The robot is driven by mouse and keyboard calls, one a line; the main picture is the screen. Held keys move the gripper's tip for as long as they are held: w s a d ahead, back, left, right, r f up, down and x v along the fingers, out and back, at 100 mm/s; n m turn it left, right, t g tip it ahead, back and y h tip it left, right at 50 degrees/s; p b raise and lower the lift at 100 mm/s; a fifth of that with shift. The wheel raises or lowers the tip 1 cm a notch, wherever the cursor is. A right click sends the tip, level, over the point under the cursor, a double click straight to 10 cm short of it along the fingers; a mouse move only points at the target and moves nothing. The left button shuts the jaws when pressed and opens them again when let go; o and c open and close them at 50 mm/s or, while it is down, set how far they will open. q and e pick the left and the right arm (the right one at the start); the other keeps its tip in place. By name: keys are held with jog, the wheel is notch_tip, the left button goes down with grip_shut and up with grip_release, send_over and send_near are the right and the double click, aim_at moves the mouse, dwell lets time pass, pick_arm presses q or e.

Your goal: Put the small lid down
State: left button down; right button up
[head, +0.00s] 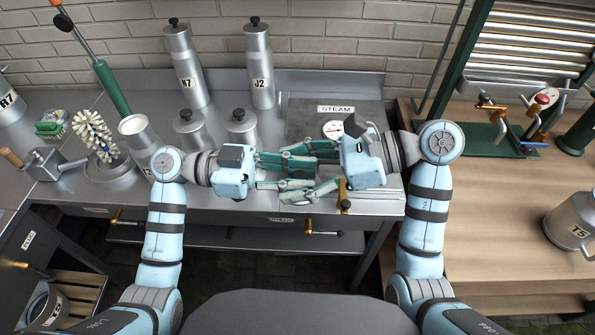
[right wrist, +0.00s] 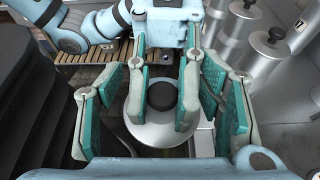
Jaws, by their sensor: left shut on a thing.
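The small lid is a pale metal disc with a black knob (right wrist: 162,95), seen in the right wrist view. My left gripper (head: 312,174) is shut on it, with a finger on each side of the knob. In the head view the lid is largely hidden by the fingers. My right gripper (head: 283,172) faces the left one from the right. Its fingers are spread wide on either side of the left fingers and the lid, with nothing held between its pads that I can make out.
Tall cans N7 (head: 187,75) and J2 (head: 261,80) stand behind, with two shorter lidded cans (head: 190,129) in front. An open can (head: 137,130) and a brush (head: 97,138) are at left. The STEAM plate (head: 300,115) lies behind the grippers. The right wooden counter (head: 480,195) has free room.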

jog(key=shift+s, duration=0.15)
jog(key=c, duration=0.5)
jog(key=shift+o, duration=0.2)
jog(key=o, duration=1.1)
jog(key=shift+a, duration=0.1)
jog(key=shift+c, duration=0.2)
jog(key=shift+o, duration=1.4)
